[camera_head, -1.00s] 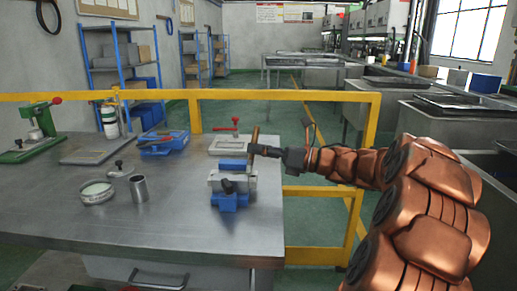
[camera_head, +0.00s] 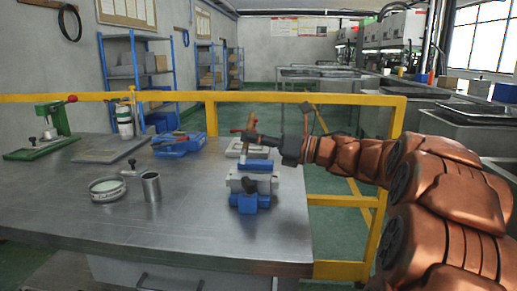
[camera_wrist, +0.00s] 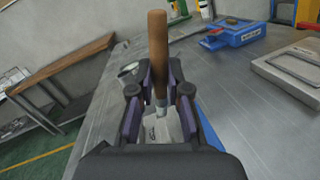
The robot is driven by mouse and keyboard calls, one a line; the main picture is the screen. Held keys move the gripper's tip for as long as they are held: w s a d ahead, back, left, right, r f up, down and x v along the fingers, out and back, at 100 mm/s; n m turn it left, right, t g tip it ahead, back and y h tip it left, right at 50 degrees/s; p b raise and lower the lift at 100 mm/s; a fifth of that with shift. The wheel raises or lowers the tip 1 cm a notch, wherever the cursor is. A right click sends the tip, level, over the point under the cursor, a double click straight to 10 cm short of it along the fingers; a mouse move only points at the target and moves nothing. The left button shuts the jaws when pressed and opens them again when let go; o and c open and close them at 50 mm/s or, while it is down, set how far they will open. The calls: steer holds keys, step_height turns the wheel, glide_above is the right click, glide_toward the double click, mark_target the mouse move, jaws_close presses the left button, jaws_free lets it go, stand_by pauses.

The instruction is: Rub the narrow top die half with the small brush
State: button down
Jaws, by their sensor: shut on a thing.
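My gripper (camera_head: 252,138) is shut on the small brush. Its brown wooden handle (camera_wrist: 158,50) stands up between the fingers in the wrist view, and it also shows in the head view (camera_head: 252,121). In the head view the gripper is above a blue block (camera_head: 258,165) on a grey block (camera_head: 255,181), held on a blue base (camera_head: 247,203) with a dark knob. In the wrist view a grey metal piece (camera_wrist: 163,132) shows below the brush between the fingers. The bristles are hidden, so I cannot tell whether they touch it. I cannot tell which piece is the narrow top die half.
A round dish (camera_head: 108,190) and a metal cup (camera_head: 151,187) stand on the metal table left of the blocks. A blue tray (camera_head: 178,145), a flat plate (camera_head: 110,150) and a green press (camera_head: 45,146) are further back. A yellow rail (camera_head: 350,100) runs behind. The front table is clear.

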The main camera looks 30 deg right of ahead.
steer(key=shift+r+p, duration=0.35)
steer(key=shift+r, duration=2.55)
